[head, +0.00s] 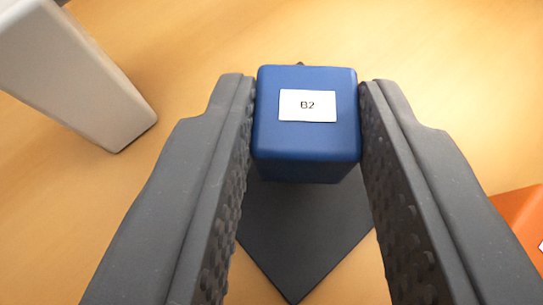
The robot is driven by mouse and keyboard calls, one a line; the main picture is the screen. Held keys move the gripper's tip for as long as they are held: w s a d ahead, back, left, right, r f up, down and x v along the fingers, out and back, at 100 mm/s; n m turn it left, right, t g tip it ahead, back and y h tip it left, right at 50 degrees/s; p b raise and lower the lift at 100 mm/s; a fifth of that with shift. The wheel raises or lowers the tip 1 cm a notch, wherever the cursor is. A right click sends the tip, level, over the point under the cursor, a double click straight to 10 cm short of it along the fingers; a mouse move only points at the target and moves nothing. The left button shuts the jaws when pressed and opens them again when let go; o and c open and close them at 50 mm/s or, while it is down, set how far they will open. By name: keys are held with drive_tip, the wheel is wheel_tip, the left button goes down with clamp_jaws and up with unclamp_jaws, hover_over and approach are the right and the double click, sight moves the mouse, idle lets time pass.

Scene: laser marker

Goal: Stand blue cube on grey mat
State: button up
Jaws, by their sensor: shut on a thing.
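The blue cube (305,140) has a white label reading B2 on its top face. My gripper (307,120) is shut on it, with one dark grey finger pressed against its left side and the other against its right. The grey mat (293,235) is a dark flat square, seen corner-on, below and around the cube on the wooden surface. The cube hides much of the mat, and a small far corner shows just past the cube's top edge. From this angle I cannot tell whether the cube touches the mat. The cube looks upright.
A pale grey block-like object (75,70) stands at the upper left, apart from my left finger. Part of an orange object (522,220) shows at the right edge, beside my right finger. The wooden surface (450,60) at the upper right is clear.

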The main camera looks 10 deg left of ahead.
drive_tip(key=shift+f, duration=0.9)
drive_tip(key=shift+r, duration=0.1)
drive_tip(key=o, duration=0.9)
drive_tip(key=shift+o, duration=0.2)
drive_tip(key=shift+s+r, duration=0.3)
drive_tip(key=shift+s, duration=0.05)
drive_tip(key=p+v, duration=0.1)
drive_tip(key=v, duration=1)
drive_tip(key=shift+d, duration=0.1)
